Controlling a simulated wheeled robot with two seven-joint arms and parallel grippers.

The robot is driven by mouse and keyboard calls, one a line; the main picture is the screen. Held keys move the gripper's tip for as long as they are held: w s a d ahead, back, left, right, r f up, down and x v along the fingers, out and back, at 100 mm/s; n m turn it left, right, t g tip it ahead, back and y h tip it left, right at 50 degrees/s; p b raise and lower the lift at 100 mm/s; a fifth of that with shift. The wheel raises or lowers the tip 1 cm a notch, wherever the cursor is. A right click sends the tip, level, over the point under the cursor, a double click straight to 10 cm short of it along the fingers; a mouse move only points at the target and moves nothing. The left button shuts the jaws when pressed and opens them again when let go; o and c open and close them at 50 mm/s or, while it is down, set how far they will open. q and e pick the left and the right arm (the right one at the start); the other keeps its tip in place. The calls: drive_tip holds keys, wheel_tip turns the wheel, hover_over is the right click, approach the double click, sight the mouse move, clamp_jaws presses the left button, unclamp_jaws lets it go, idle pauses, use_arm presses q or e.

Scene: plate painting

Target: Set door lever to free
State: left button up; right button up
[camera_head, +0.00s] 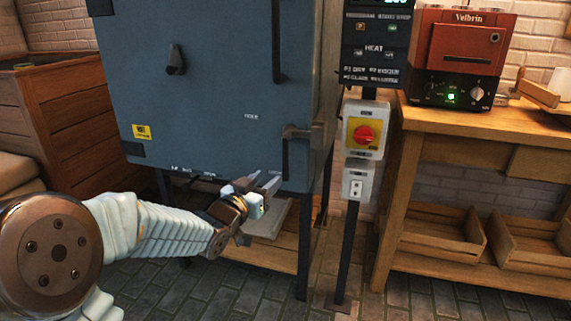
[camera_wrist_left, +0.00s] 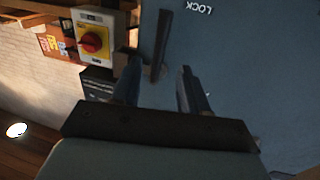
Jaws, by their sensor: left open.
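The blue-grey kiln door (camera_head: 215,90) is shut and fills the middle of the head view. Its dark door lever (camera_head: 285,158) hangs straight down from a latch block (camera_head: 300,131) at the door's right edge. The lever also shows in the left wrist view (camera_wrist_left: 161,45), near a white LOCK label (camera_wrist_left: 197,7). My left gripper (camera_head: 264,182) is open and empty, low in front of the door, just left of and below the lever. In the left wrist view its fingertips (camera_wrist_left: 160,72) straddle the lever's end in the picture; I cannot tell the depth gap.
A post right of the door carries a control panel (camera_head: 376,45), a red rotary switch on a yellow plate (camera_head: 364,135) and a socket box (camera_head: 357,186). A wooden bench (camera_head: 480,125) with a red Velbrin unit (camera_head: 462,50) stands right.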

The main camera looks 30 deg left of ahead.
sight(283, 165)
use_arm(q)
drive_tip(key=w, duration=1)
drive_tip(key=shift+w+a+f+p, duration=0.1)
drive_tip(key=shift+w+a+p, duration=0.15)
drive_tip(key=shift+w+p, duration=0.1)
drive_tip(key=shift+c, duration=0.4)
clamp_jaws()
